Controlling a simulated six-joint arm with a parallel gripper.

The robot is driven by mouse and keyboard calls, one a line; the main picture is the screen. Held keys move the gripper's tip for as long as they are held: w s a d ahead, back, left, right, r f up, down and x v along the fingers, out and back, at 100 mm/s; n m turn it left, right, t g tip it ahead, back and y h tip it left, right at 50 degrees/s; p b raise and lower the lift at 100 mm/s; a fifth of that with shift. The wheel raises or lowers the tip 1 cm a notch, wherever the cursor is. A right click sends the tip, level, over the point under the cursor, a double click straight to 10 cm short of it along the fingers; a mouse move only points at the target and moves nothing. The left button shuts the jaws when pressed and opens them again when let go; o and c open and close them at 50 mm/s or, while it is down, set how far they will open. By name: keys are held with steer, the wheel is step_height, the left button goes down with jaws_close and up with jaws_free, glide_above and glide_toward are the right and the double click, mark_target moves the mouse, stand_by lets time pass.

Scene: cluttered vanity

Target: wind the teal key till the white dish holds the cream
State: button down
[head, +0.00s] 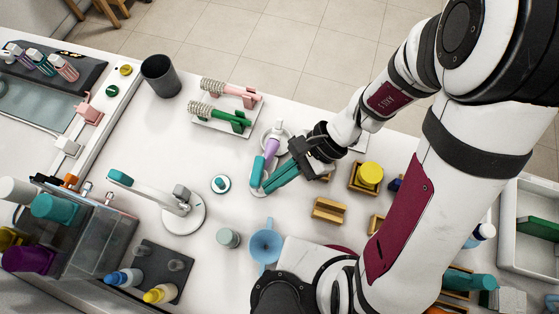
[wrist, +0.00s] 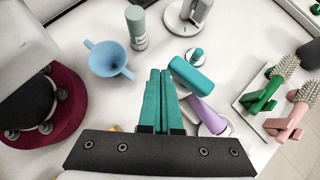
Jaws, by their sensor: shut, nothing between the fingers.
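A purple tube (head: 271,148) lies on the table with a teal bar-like piece (head: 257,172) at its near end; this piece may be the key. In the wrist view, the teal piece (wrist: 192,75) lies just beyond the purple tube (wrist: 207,114). A white round dish (head: 283,128) is at the tube's far end, partly hidden; I cannot tell whether cream is in it. My gripper (head: 268,188) has long teal fingers, which are shut and empty, close beside the teal piece. In the wrist view the fingertips (wrist: 160,72) are left of it; contact is unclear.
A small teal knob on a white base (head: 220,184) is left of the teal piece. A blue funnel (head: 266,244) and grey-green jar (head: 228,238) stand nearer. A tray of brushes (head: 225,122) is behind, a white lamp (head: 183,215) left, wooden stands (head: 329,210) right.

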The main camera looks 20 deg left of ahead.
steer(key=shift+s+a, duration=0.3)
steer(key=shift+s, duration=0.3)
steer(key=shift+a, duration=0.1)
stand_by(1.5)
